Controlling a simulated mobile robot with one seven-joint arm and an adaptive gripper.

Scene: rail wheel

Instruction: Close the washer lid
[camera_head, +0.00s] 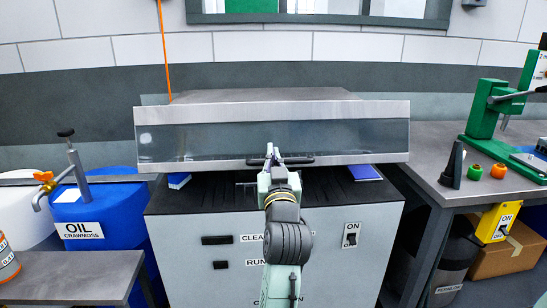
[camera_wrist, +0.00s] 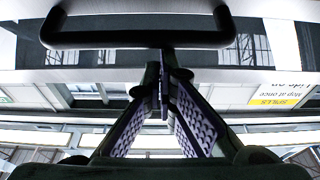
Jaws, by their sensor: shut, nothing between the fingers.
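The washer (camera_head: 330,245) is a grey cabinet with a dark top, standing in the middle of the head view. Its metal lid (camera_head: 235,110) with a glass front is raised, with a gap between its lower edge and the dark top. A black bar handle (camera_head: 300,161) sits on the lid's lower edge; it spans the top of the wrist view (camera_wrist: 135,40). My gripper (camera_head: 270,152) is in front of the lid by the handle's left part. Its fingers (camera_wrist: 165,75) are shut and empty, with the tips just below the handle in the wrist view; contact is unclear.
Blue items lie on the dark top at left (camera_head: 178,180) and right (camera_head: 364,173). A blue oil drum (camera_head: 100,230) with a pump stands at left. A bench (camera_head: 440,185) with a green press (camera_head: 490,110) stands at right. An orange cord (camera_head: 164,50) hangs behind the lid.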

